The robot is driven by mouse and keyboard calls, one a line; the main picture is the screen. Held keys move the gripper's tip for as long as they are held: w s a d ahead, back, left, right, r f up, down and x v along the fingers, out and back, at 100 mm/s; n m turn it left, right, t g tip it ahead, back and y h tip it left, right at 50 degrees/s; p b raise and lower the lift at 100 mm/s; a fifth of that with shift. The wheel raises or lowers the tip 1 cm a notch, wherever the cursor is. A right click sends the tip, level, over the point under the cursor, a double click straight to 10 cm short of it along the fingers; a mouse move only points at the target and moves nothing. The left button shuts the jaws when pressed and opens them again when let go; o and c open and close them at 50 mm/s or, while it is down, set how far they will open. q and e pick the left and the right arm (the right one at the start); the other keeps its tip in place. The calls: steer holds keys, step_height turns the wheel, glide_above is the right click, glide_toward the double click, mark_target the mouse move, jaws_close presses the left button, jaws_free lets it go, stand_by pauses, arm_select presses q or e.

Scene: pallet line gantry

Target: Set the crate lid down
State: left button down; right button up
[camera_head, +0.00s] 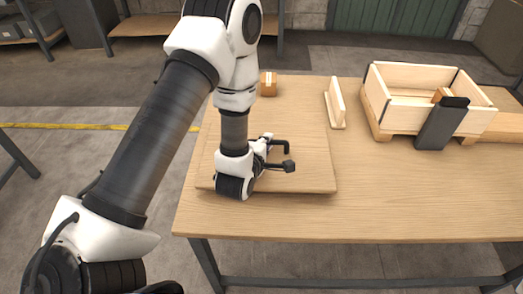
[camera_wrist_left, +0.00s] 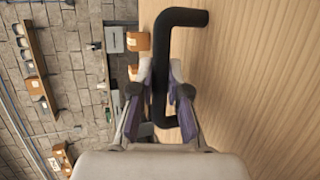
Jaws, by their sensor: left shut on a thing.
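The crate lid (camera_head: 305,165) is a flat square wooden panel at the left part of the wooden table, lying level. I cannot tell whether its underside touches the table top. My left gripper (camera_head: 268,155) is above the lid and shut on its black bar handle (camera_head: 287,148). In the left wrist view the handle (camera_wrist_left: 185,17) passes between the two fingers (camera_wrist_left: 161,75), with the lid's wood (camera_wrist_left: 250,70) filling the right side. The open wooden crate (camera_head: 410,118) stands at the back right, apart from the lid. My right gripper is not in view.
A small cardboard box (camera_head: 268,83) and an upright wooden piece on a base (camera_head: 336,105) stand behind the lid. A dark grey block (camera_head: 440,125) stands at the crate's front. The table's (camera_head: 400,195) front right is clear. The table's left edge is close to the lid.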

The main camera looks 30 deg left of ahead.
arm_select(q)
steer(key=shift+a+r, duration=0.15)
steer(key=shift+a, duration=0.55)
steer(key=shift+a+f, duration=0.2)
steer(key=shift+f, duration=0.15)
step_height(320, 180, down, 3)
steer(key=shift+w+f+b, duration=0.1)
steer(key=shift+f+b, duration=0.1)
steer(key=shift+b, duration=1.05)
steer(key=shift+r, duration=0.15)
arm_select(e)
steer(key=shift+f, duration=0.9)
arm_select(q)
steer(key=c, duration=1.2)
jaws_free()
steer(key=shift+o, duration=0.2)
